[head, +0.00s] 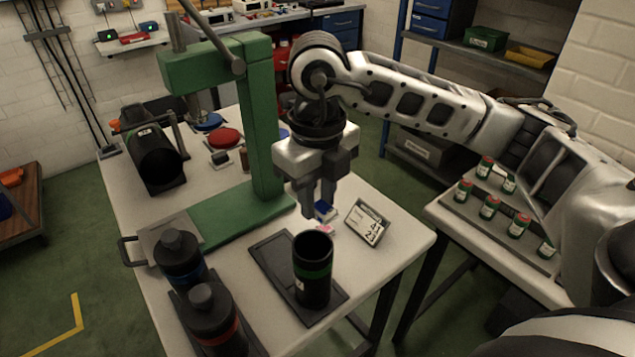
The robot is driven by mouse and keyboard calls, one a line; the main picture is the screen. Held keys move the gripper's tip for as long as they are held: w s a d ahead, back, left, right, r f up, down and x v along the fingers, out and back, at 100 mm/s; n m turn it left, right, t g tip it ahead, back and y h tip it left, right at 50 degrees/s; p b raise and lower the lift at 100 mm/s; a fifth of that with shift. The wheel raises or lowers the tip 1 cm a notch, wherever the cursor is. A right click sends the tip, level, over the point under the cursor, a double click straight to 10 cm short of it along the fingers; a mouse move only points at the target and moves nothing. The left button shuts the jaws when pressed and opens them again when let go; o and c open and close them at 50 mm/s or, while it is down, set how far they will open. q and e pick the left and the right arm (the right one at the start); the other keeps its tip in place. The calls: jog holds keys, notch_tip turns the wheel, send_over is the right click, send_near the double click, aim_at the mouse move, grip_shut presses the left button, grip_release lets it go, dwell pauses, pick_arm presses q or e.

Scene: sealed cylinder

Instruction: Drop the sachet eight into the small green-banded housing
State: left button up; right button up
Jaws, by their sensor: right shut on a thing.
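The small green-banded housing (313,284) is an open-topped black cylinder with a green band, upright on a dark tray on the table. My right gripper (318,207) points down behind and above the housing's mouth, shut on a small packet, taken as the sachet. Its fingers hide most of the packet, and no number can be read. A small blue-and-white piece (325,212) and a pink-and-white piece (325,230) show at the fingertips; I cannot tell which is held and which lies on the table. My left gripper is not in view.
A green press (266,130) stands left of the gripper. Two capped black cylinders (180,258) (213,318) stand at front left. A numbered card (368,222) stands right of the housing. Several green jars (488,207) sit on the right table. A wide black cylinder (157,162) lies behind.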

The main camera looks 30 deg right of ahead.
aim_at(318, 203)
jog(key=shift+f, duration=0.35)
jog(key=o, duration=1)
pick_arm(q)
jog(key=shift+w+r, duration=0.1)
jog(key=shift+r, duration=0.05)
pick_arm(e)
jog(key=shift+r, duration=0.1)
jog(key=shift+r, duration=0.25)
pick_arm(q)
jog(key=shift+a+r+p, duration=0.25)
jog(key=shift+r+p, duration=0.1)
jog(key=shift+p, duration=0.5)
pick_arm(e)
notch_tip(318, 203, up, 15)
jog(key=shift+r, duration=0.15)
